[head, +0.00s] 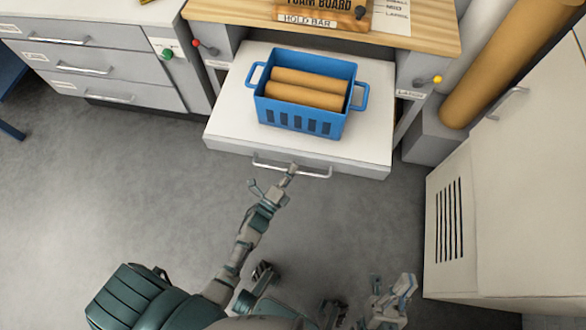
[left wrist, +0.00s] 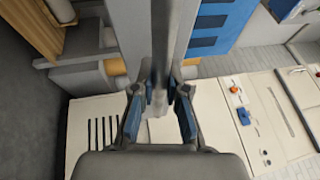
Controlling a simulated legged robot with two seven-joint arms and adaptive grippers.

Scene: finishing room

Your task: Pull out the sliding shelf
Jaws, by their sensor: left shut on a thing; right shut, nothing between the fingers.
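The white sliding shelf (head: 235,125) stands well out from under the wooden-topped bench. A metal bar handle (head: 318,175) runs along its front face. My left gripper (head: 291,170) is at the middle of this handle and shut on it. In the left wrist view the handle (left wrist: 172,50) runs between the fingers of my left gripper (left wrist: 160,105). A blue basket (head: 300,118) with slotted sides sits on the shelf, holding two tan rolls (head: 310,80). My right gripper (head: 407,285) is shut and empty, low at the right, apart from the shelf.
Grey drawers (head: 85,65) with bar handles stand at the left. A white cabinet (head: 520,190) with a vent stands at the right. A large tan roll (head: 495,75) leans beside the bench (head: 420,30). The grey floor (head: 120,190) in front of the drawers is clear.

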